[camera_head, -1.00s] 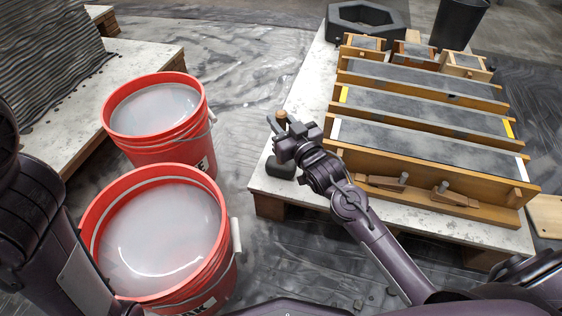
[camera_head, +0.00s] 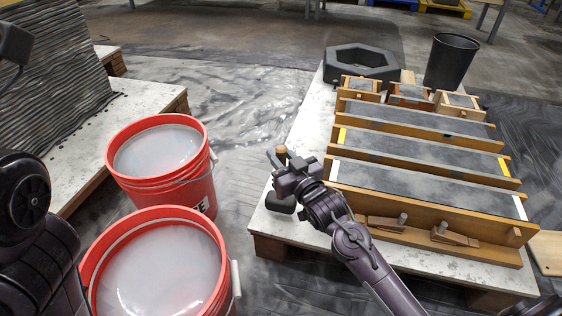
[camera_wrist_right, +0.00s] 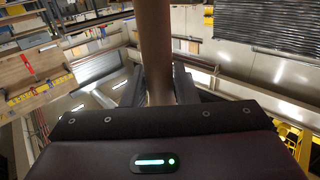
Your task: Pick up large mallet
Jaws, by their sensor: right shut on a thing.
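The large mallet has a black head (camera_head: 280,203) near the left front corner of the pale slab table. Its wooden handle stands roughly upright, and the handle's tip (camera_head: 281,150) shows above my right gripper (camera_head: 281,168). My right gripper is shut around the handle. In the right wrist view the brown handle (camera_wrist_right: 155,50) runs up between the fingers. My gripper partly hides the mallet, and I cannot tell whether the head touches the table. My left arm shows at the left edge of the head view; its fingers are not clearly visible.
Long wooden moulds filled with grey material (camera_head: 425,185) stand close to the right of the mallet. A black octagonal ring (camera_head: 335,72) and a black bucket (camera_head: 450,62) stand behind.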

